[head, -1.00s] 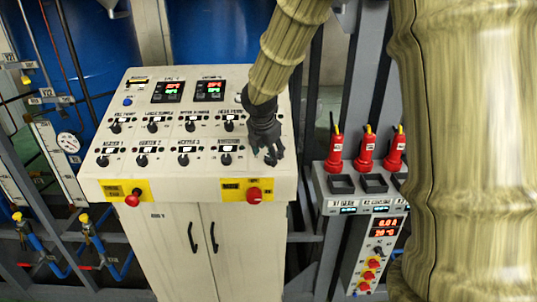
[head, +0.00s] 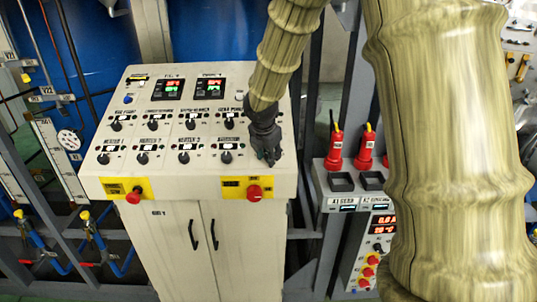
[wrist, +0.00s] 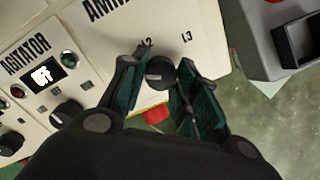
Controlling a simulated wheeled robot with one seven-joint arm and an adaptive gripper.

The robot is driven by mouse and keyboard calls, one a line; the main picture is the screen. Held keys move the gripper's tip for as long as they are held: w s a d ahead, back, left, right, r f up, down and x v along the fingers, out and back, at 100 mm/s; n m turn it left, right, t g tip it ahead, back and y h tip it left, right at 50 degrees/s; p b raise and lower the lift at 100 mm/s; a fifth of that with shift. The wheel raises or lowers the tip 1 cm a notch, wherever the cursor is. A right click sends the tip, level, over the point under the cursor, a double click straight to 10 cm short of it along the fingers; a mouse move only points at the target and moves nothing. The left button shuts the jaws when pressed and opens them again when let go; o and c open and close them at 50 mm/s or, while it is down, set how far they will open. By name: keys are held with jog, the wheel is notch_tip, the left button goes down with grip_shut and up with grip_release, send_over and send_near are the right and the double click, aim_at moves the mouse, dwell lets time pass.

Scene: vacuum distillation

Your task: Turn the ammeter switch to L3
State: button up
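The ammeter switch (wrist: 160,73) is a round black knob with a pale mark on its left side in the wrist view. The printed labels L2 (wrist: 146,43) and L3 (wrist: 186,37) are on the panel above it. In the head view my gripper (head: 268,158) is at the right edge of the sloped control panel (head: 215,188) and hides the switch there. The L1 label is not visible.
The agitator knob (wrist: 66,114) is left of my gripper. A red emergency button (head: 254,192) on a yellow plate sits below on the panel front. A grey unit with red-capped holders (head: 335,150) stands to the right, past a gap.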

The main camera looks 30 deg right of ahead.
dwell(0.3)
jog(key=m+p, duration=0.2)
jog(key=m, duration=0.3)
jog(key=shift+w+r+m+g, duration=0.1)
jog(key=shift+m+g, duration=0.2)
jog(key=shift+m, duration=0.1)
jog(key=m+p, duration=0.1)
jog(key=m, duration=0.5)
jog(key=shift+w+d+y, duration=0.1)
jog(key=shift+y, duration=0.3)
jog(key=m, duration=0.6)
jog(key=shift+d+m+g+y, duration=0.1)
jog(key=shift+m+g+y, duration=0.2)
jog(key=m, duration=0.5)
jog(key=shift+d+y+b, duration=0.1)
jog(key=shift+y+b, duration=0.2)
jog(key=shift+b, duration=0.1)
jog(key=shift+m, duration=0.3)
jog(key=o, duration=1)
